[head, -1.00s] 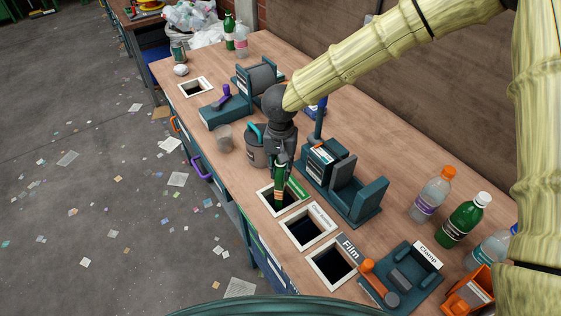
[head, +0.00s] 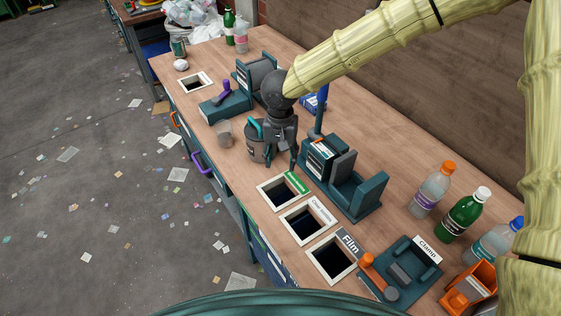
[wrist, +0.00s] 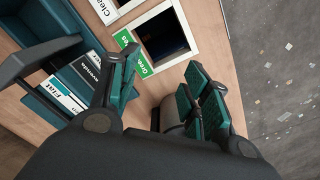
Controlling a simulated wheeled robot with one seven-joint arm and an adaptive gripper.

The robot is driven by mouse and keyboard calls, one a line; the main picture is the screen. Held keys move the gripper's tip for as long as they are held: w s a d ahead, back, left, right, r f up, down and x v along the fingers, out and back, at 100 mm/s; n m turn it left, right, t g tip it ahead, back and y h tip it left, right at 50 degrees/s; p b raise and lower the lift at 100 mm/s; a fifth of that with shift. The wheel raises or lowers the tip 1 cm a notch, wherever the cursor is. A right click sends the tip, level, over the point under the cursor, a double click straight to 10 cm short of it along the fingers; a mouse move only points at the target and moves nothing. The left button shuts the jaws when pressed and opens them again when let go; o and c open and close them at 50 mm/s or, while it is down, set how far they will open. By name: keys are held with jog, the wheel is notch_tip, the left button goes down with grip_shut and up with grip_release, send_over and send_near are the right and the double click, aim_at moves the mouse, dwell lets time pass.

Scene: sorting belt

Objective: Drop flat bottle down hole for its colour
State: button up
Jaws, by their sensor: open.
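My gripper (head: 282,158) is open and empty above the table, just behind the hole with the green label. In the wrist view its two fingers (wrist: 163,82) are spread, with nothing between them. The green-labelled hole (head: 283,194) is a dark square opening in a white frame; it also shows in the wrist view (wrist: 166,38). No flat bottle shows in or near the gripper, and the hole's inside is too dark to make anything out. The clear-labelled hole (head: 308,222) and the Film hole (head: 332,259) lie in front of it.
A teal press (head: 345,185) stands right of the gripper, and a grey bucket (head: 257,148) close on its left. Several upright bottles, one of them green (head: 462,216), stand at the right. A clamp station (head: 404,272) is at the front. A small clear cup (head: 224,133) stands left of the bucket.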

notch_tip(320, 180, up, 10)
dwell(0.4)
jog(key=shift+f, duration=0.1)
dwell(0.5)
